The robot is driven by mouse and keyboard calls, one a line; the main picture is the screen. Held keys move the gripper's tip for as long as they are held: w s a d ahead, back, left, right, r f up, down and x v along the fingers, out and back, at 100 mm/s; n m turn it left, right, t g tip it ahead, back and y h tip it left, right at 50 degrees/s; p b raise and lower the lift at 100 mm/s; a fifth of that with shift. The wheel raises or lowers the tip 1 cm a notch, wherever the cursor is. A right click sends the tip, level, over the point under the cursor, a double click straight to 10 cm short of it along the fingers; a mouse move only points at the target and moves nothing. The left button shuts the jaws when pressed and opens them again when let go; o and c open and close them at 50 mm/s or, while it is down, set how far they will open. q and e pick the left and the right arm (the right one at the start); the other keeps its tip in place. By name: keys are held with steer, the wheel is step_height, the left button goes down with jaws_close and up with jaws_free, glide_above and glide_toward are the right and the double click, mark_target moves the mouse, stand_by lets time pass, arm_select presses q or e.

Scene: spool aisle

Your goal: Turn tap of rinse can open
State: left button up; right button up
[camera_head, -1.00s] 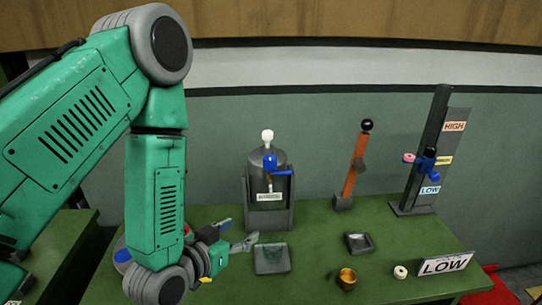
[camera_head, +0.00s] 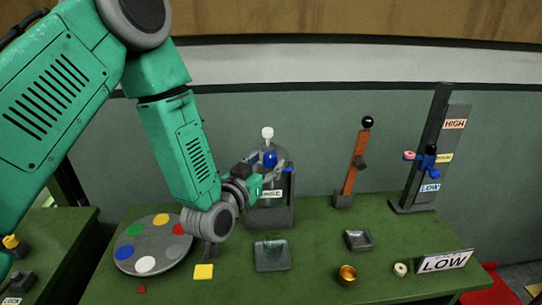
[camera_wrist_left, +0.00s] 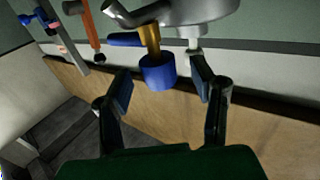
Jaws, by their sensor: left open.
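The grey rinse can, with a white knob on top, stands in a dark stand (camera_head: 284,214) at the back of the green table. Its blue tap (camera_head: 270,159) is on the front, with a blue lever to the right. In the left wrist view the tap shows as a blue cap (camera_wrist_left: 158,72) on a brass stem (camera_wrist_left: 150,40), with a blue lever (camera_wrist_left: 122,39) to its left. My left gripper (camera_head: 262,183) is in front of the can and hides part of it. Its open fingers (camera_wrist_left: 162,86) are either side of the blue cap, with visible gaps.
A grey disc with coloured spots (camera_head: 128,263) lies left of the can. A square dark tray (camera_head: 272,264) is in front of it. An orange lever (camera_head: 350,178) and a post with HIGH and LOW labels (camera_head: 427,170) stand to the right. A brass cup (camera_head: 347,275) is at front right.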

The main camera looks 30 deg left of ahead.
arm_select(q)
steer(key=shift+w, duration=1.05)
jaws_close()
